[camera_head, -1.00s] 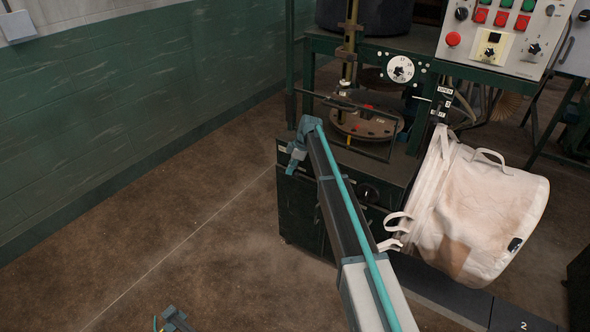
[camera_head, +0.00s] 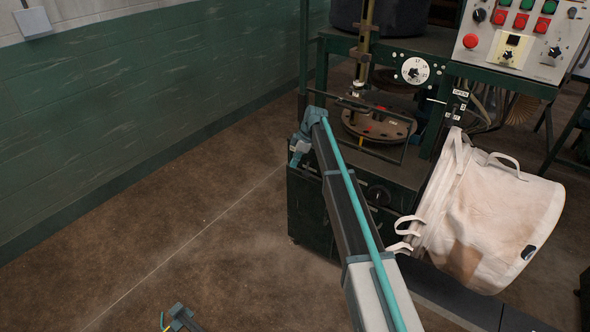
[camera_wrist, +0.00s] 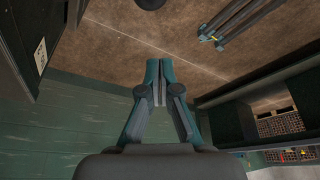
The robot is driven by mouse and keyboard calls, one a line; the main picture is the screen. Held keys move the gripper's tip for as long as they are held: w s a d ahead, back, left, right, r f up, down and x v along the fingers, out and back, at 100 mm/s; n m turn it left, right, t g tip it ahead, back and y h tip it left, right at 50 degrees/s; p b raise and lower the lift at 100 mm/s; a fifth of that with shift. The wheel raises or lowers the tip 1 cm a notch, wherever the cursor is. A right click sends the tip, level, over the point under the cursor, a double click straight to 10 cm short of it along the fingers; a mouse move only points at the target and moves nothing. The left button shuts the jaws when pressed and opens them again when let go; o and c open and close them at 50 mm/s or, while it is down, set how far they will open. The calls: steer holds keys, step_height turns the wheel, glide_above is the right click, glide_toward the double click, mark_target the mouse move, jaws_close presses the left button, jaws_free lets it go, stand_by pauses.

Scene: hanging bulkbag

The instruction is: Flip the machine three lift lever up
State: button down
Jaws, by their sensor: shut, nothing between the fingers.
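The green machine (camera_head: 335,215) stands ahead of me in the head view, with a white numbered dial (camera_head: 415,70) on its upper frame. A short pale lever-like part (camera_head: 436,100) sticks out beside the "OPEN" label (camera_head: 460,93); I cannot tell whether it is the lift lever or which machine is number three. In the wrist view my gripper (camera_wrist: 159,68) is shut and empty, its fingertips together against the floor. In the head view my arm reaches to the machine's left front corner; its fingertips cannot be made out there. It touches no lever that I can see.
A white bulk bag (camera_head: 490,215) hangs tilted at the machine's right front. A control panel (camera_head: 515,38) with red and green buttons is at upper right. A round plate (camera_head: 378,125) sits inside the frame.

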steer(key=v, duration=0.6)
steer(key=shift+d+r+b, duration=0.15)
steer(key=shift+r+b, duration=0.15)
steer(key=shift+r, duration=0.05)
steer(key=s+d+f+m+h, duration=0.1)
steer(key=s+d+f+m, duration=0.4)
steer(key=s+f, duration=0.55)
steer(key=s+d+f+m+g+h, duration=0.1)
steer(key=s+d+f+m, duration=0.35)
steer(key=s+f, duration=0.6)
steer(key=s+d+f+m+h, duration=0.1)
steer(key=s+d+f+m, duration=0.4)
steer(key=s+f, duration=0.55)
steer(key=s+d+f+m+g, duration=0.1)
steer(key=s+d+f+g, duration=0.1)
steer(key=s, duration=1.2)
steer(key=s+d+f+m+g+p, duration=0.1)
steer(key=s+d+f, duration=0.2)
steer(key=s, duration=1.1)
steer(key=s+d+f+m+g+h+p, duration=0.1)
steer(key=s+d+f+m+g, duration=0.1)
steer(key=s, duration=1.2)
steer(key=shift+s+d+f+g, duration=0.15)
steer(key=shift+s+f+g, duration=0.15)
steer(key=shift+f, duration=0.4)
